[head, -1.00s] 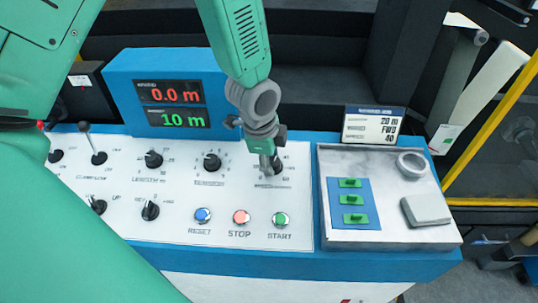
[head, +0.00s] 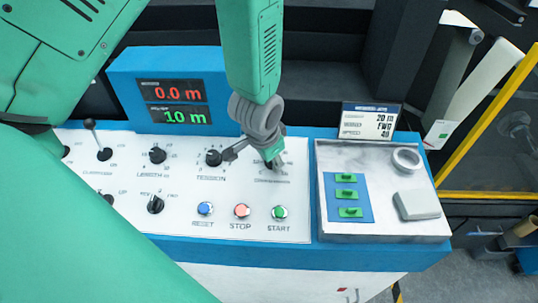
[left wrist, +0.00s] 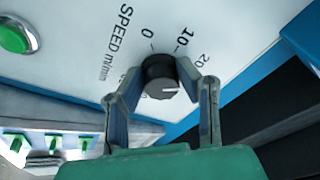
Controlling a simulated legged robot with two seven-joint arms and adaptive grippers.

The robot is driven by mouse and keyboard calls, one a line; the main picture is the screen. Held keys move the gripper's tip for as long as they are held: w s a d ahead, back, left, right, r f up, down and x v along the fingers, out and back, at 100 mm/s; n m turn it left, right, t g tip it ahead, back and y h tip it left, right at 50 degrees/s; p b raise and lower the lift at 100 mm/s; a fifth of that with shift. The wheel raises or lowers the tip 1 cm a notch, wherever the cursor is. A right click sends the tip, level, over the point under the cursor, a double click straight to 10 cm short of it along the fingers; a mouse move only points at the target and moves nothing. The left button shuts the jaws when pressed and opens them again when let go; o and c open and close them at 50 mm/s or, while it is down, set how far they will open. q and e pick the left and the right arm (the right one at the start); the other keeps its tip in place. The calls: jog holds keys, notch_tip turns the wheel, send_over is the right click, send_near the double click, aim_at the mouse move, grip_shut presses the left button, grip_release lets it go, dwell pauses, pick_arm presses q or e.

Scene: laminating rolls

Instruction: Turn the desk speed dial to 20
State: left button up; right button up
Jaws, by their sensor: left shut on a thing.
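The black speed dial (left wrist: 160,72) sits on the white panel beside printed numbers 0, 10 and 20. My left gripper (left wrist: 161,80) is shut on the dial, one finger on each side. In the head view my left gripper (head: 274,160) covers most of the dial, to the right of the tension knob. My right gripper is not in view.
The tension knob (head: 214,158) is close left of my gripper. The reset (head: 205,209), stop (head: 242,211) and start (head: 280,212) buttons lie in front. A card (head: 370,121) reads 20 m, FWD, 40. A metal plate (head: 330,228) with green switches is at the right.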

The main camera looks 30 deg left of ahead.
pick_arm(q)
jog(key=shift+w+d+n+p, duration=0.1)
jog(key=shift+w+n+p, duration=0.05)
jog(key=shift+n, duration=0.4)
jog(key=shift+w+d+n+p, duration=0.1)
jog(key=shift+n+p, duration=0.05)
jog(key=shift+n, duration=0.4)
jog(key=shift+w+r, duration=0.1)
jog(key=o, duration=1.1)
jog(key=shift+w, duration=0.2)
jog(key=shift+s, duration=0.2)
jog(key=v, duration=1.1)
jog(key=shift+d+r, duration=0.2)
jog(key=shift+r, duration=0.05)
